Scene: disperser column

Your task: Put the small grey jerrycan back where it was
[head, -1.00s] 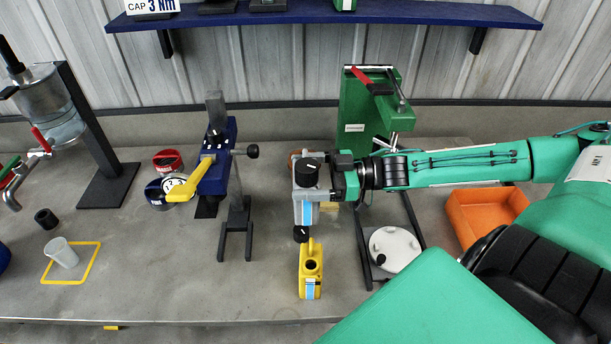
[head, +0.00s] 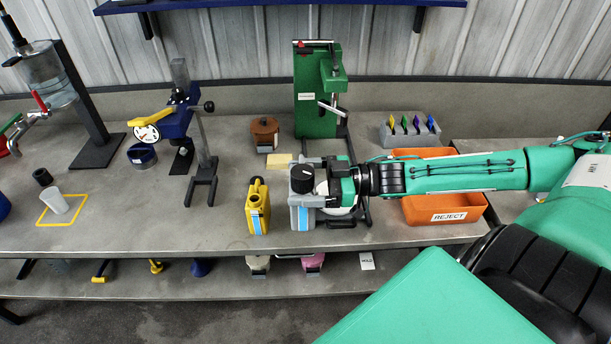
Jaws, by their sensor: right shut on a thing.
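The small grey jerrycan (head: 301,216), with a black cap and a blue-and-white label, is upright near the front of the bench. My right gripper (head: 328,188) reaches in from the right and is shut on it near the top. I cannot tell whether its base touches the bench. A yellow jerrycan (head: 257,211) with an open mouth stands just left of it. My left gripper is not in view.
A yellow patch (head: 276,161) lies behind the grey jerrycan. A green press (head: 318,95) and a brown-topped container (head: 265,131) stand further back. An orange REJECT bin (head: 445,207) is at right, under my arm.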

